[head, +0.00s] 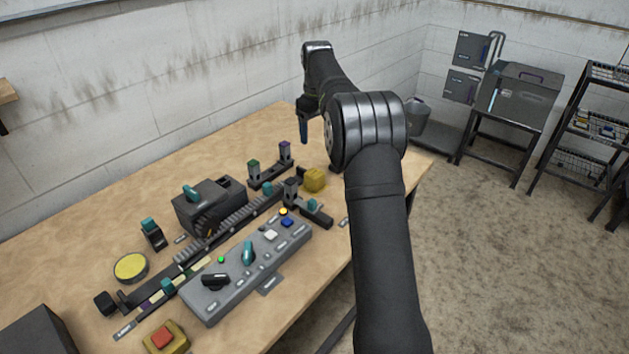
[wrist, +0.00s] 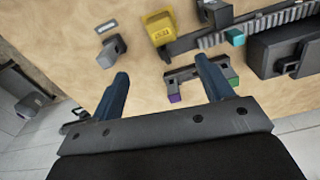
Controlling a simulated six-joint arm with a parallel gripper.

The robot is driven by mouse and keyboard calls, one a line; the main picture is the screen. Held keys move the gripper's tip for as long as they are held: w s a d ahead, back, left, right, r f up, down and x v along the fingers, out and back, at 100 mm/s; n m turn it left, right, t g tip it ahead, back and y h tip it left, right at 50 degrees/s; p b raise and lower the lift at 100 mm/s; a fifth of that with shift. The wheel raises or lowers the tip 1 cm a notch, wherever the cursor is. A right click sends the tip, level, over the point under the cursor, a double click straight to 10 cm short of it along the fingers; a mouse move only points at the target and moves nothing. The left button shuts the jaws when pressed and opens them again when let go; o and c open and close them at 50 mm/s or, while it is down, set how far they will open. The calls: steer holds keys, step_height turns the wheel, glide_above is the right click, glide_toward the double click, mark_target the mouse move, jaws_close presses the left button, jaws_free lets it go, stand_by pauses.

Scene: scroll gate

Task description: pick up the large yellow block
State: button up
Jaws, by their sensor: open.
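The large yellow block (head: 314,180) sits on the wooden table near the right end of the dark track, below my gripper in the head view. In the wrist view the yellow block (wrist: 160,32) is at the top centre, beyond the fingertips. My gripper (head: 304,131) hangs above the table, pointing down, apart from the block. In the wrist view my gripper (wrist: 161,72) has its two blue fingers wide apart with only bare table and part of a dark fixture between them.
A dark fixture with purple and green tops (head: 270,166) stands left of the block. A post with a teal piece (head: 305,205) stands just in front of it. A grey control panel (head: 245,265) lies nearer. The table (head: 215,150) is clear behind the fixture.

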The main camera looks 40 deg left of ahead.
mark_target(314, 173)
steer(key=shift+n, duration=0.7)
steer(key=f, duration=1.8)
steer(key=shift+a+f, duration=0.3)
steer(key=c, duration=1.2)
steer(key=shift+r, duration=0.15)
